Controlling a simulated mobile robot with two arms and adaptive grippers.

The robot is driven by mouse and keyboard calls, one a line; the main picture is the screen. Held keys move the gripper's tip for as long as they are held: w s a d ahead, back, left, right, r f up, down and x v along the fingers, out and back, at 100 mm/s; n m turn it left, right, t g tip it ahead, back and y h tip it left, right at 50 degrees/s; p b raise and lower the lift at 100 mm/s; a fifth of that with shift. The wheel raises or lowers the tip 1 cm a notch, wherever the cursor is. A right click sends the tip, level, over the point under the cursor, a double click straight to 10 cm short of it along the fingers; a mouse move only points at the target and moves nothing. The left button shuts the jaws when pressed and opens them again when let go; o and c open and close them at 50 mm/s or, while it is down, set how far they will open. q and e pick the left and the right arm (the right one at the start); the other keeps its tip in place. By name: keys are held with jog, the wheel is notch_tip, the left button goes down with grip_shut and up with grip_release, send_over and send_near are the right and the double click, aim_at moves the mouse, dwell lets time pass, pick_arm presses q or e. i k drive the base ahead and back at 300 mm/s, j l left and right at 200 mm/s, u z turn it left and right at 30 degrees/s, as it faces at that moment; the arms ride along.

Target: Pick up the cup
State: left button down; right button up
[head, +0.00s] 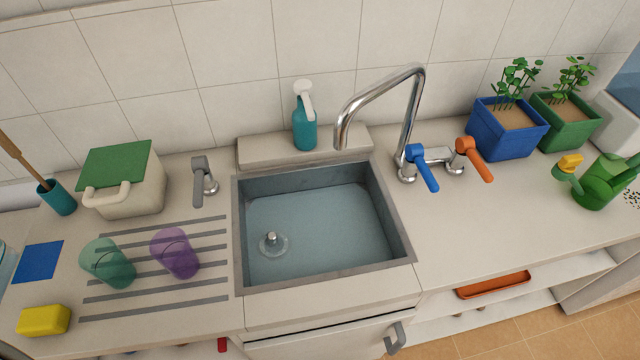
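Two see-through cups are on the grey-striped draining area left of the sink. One cup is green (108,263) and the other, to its right, is purple (175,254). They stand a little apart, and nothing touches either of them from above. The picture does not show which of the two the task means. Neither of my grippers is in view.
A sink (320,230) with a tall faucet (415,110) lies right of the cups. A yellow sponge (44,320), a blue cloth (38,262) and a green-lidded box (122,180) are around them. Planters (505,128) and a green watering can (603,182) stand right.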

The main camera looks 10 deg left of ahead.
aim_at(101, 258)
jog(key=u, duration=1.85)
jog(key=k+j+z, duration=0.15)
jog(key=z, duration=0.2)
jog(key=k+j+z, duration=0.15)
jog(key=z, duration=0.25)
jog(key=k+j+z, duration=0.1)
jog(key=k+z, duration=0.25)
jog(key=i, duration=0.1)
